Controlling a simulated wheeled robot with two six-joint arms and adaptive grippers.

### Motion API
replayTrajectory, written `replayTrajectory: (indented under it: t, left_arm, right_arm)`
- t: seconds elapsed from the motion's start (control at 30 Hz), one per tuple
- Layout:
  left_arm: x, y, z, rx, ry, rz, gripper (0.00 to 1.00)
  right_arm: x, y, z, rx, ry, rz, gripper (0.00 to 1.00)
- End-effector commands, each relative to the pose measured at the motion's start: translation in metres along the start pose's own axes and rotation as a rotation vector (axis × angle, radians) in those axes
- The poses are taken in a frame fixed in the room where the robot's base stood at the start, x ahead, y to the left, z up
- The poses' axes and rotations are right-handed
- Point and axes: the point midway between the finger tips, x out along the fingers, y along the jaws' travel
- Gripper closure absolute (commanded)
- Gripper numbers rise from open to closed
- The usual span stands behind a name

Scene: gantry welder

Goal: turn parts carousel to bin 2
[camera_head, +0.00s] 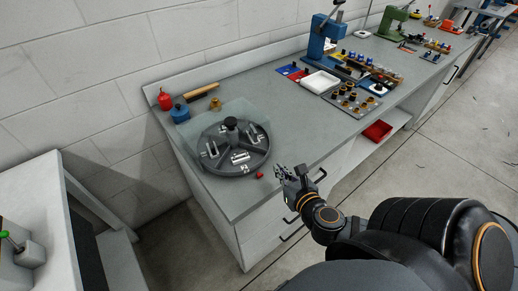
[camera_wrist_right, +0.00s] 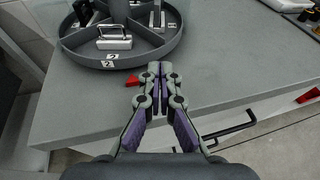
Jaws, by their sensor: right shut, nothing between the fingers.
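The parts carousel (camera_head: 234,166) is a dark grey round tray on the near left corner of the bench, split by dividers, with a black knob (camera_head: 231,123) at its centre. A clear panel stands at its back. Metal parts lie in its bins. In the right wrist view a bin holding a silver block (camera_wrist_right: 115,38) faces the near side, with labels reading 2 (camera_wrist_right: 108,63) on the rim. My right gripper (camera_head: 283,170) is shut and empty at the bench's front edge, right of the carousel. In the wrist view its fingertips (camera_wrist_right: 160,68) are just short of the rim. My left gripper is out of view.
A small red piece (camera_head: 259,174) lies by the carousel's rim. A blue press (camera_head: 318,45), a white tray (camera_head: 320,82) and part holders are further right. The bench between is clear.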

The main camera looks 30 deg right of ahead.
Motion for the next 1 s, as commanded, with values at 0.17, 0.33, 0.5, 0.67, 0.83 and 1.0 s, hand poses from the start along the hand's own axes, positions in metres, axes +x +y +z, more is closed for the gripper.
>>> replayTrajectory:
  t: [0.17,0.33,0.5,0.67,0.83,1.0]
  left_arm:
    - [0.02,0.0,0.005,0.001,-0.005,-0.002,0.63]
    - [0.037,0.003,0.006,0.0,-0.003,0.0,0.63]
    - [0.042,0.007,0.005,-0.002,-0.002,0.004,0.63]
    - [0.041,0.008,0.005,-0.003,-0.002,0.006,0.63]
    - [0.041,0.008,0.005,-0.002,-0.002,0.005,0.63]
    - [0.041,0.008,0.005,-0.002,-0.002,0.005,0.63]
  right_arm:
    - [0.034,-0.001,-0.003,0.004,-0.009,-0.002,1.0]
    - [0.071,0.0,-0.003,0.007,-0.009,-0.002,1.0]
    - [0.104,0.0,0.003,0.009,-0.007,0.0,1.0]
    - [0.124,0.0,0.011,0.005,-0.004,0.0,1.0]
    - [0.133,0.001,0.013,0.002,-0.002,0.002,1.0]
    - [0.133,0.001,0.013,0.001,-0.001,0.003,1.0]
